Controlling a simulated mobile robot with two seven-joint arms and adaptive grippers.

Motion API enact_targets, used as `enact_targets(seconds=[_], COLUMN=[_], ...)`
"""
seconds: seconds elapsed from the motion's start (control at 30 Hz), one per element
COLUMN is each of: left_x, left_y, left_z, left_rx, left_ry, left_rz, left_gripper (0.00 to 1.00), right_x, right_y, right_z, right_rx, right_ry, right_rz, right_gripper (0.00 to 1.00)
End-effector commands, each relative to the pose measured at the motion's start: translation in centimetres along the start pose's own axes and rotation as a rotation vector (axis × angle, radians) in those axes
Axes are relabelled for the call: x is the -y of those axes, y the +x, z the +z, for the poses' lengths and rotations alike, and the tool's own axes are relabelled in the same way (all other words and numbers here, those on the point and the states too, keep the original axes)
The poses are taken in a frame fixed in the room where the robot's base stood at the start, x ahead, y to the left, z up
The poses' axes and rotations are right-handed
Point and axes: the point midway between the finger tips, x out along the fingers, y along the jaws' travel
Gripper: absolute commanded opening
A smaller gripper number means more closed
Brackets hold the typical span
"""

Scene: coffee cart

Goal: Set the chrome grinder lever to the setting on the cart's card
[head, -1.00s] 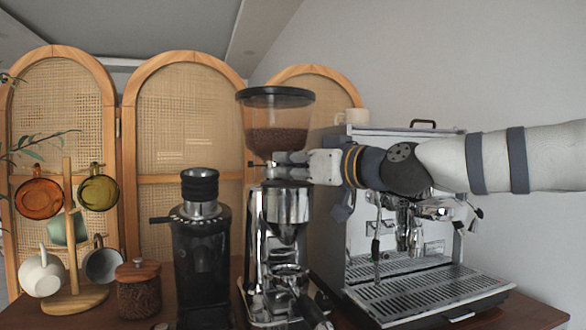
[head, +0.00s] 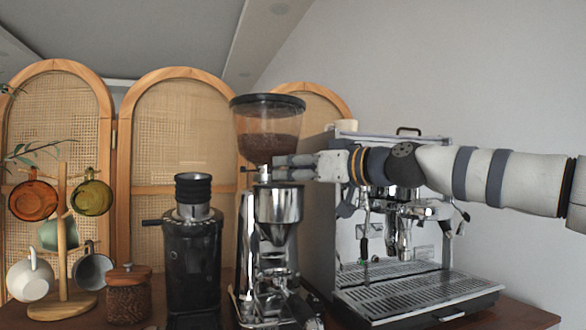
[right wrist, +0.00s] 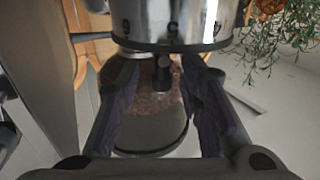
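The chrome grinder (head: 277,205) stands mid-cart with its bean hopper (head: 268,125) on top. Its numbered chrome collar (right wrist: 175,22) fills the top of the right wrist view, where the grinder appears upside down. A black-tipped stub (right wrist: 163,75), apparently the lever, sticks out by the collar between my right gripper's (right wrist: 163,88) fingers. The fingers are apart on either side, with gaps to the stub. In the head view my right gripper (head: 276,167) reaches the collar from the right. My left gripper is not in view. The card is not seen.
A black grinder (head: 192,260) stands close on the left, with a lidded jar (head: 128,295) and a mug tree (head: 66,240) beyond. The espresso machine (head: 400,285) stands right, under my right arm. Cane screens (head: 175,130) stand behind.

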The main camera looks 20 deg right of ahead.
Motion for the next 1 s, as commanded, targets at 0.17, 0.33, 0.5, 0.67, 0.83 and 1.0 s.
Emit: enact_targets(seconds=[0.17,0.33,0.5,0.67,0.83,1.0], left_x=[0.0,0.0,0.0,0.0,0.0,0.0], left_y=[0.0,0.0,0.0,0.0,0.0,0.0], left_z=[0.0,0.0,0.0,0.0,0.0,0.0], left_rx=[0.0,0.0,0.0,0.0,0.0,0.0], left_ry=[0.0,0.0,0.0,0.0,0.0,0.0], left_rz=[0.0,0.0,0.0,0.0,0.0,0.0], left_gripper=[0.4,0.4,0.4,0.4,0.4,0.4], right_x=[0.0,-0.1,0.0,0.1,0.0,0.0], right_y=[0.0,-2.2,-5.8,-7.0,-7.6,-7.6], right_z=[-0.2,-0.3,-0.1,-0.1,-0.1,-0.1], right_rx=[-0.003,-0.006,-0.002,-0.002,-0.002,-0.002], right_ry=[0.0,-0.001,0.001,0.0,0.0,0.0], right_rz=[0.0,0.002,-0.003,-0.003,0.0,0.0], right_gripper=[0.34,0.34,0.34,0.34,0.34,0.34])
